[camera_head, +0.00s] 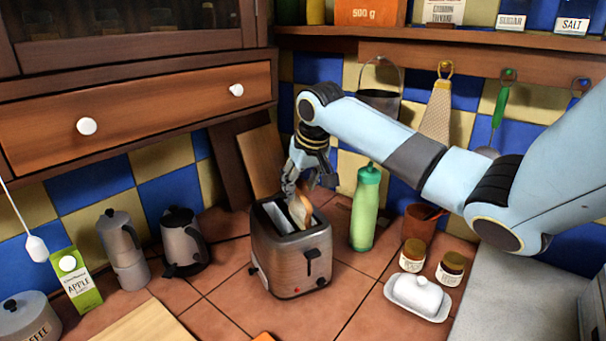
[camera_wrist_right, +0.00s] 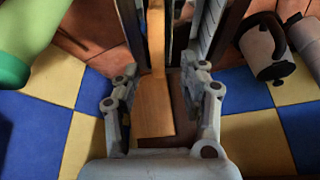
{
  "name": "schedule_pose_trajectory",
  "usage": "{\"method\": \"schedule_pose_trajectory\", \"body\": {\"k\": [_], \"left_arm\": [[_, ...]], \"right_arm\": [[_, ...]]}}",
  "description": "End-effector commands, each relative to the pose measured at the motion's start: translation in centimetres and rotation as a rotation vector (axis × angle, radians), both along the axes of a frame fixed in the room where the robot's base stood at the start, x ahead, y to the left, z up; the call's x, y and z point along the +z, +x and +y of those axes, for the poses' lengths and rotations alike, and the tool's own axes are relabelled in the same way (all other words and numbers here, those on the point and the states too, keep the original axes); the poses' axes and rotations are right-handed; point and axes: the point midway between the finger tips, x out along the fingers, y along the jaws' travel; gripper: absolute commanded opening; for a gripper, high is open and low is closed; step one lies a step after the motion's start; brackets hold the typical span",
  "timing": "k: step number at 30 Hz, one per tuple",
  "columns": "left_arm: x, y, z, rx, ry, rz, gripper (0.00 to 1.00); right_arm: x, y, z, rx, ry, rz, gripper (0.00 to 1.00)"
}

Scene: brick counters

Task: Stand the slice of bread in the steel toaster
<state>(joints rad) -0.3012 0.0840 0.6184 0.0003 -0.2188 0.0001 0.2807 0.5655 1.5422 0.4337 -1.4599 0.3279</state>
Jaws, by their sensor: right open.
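The steel toaster (camera_head: 290,262) stands on the tiled counter in the middle of the head view, with its lever side facing me. The slice of bread (camera_head: 299,211) is upright in the toaster's right-hand slot, its upper part showing above the top. In the right wrist view the bread looks like a narrow tan strip (camera_wrist_right: 155,35) between the fingers. My right gripper (camera_head: 308,182) is just above the toaster, pointing down, open, its fingers on either side of the bread's top. It also shows in the right wrist view (camera_wrist_right: 160,95). My left gripper is out of view.
A green bottle (camera_head: 365,208) stands close to the toaster's right. A black-handled jug (camera_head: 183,240) and a moka pot (camera_head: 122,248) stand left. A wooden board (camera_head: 261,158) leans behind. A butter dish (camera_head: 417,297) and jars are at right. The counter before the toaster is mostly clear.

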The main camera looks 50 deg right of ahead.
Motion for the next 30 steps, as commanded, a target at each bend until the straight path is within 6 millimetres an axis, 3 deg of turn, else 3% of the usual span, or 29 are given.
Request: {"method": "schedule_pose_trajectory", "body": {"k": [15, 21, 30], "left_arm": [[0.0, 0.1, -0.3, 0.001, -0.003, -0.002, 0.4], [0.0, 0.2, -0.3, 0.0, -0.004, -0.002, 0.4], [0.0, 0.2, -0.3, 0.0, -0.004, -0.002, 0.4]], "right_arm": [[9.3, -3.5, 1.2, 0.001, -0.003, -0.002, 0.43], [10.6, -4.1, 1.5, 0.001, -0.002, 0.0, 0.43], [10.7, -4.1, 1.5, 0.001, 0.0, 0.0, 0.43]]}}
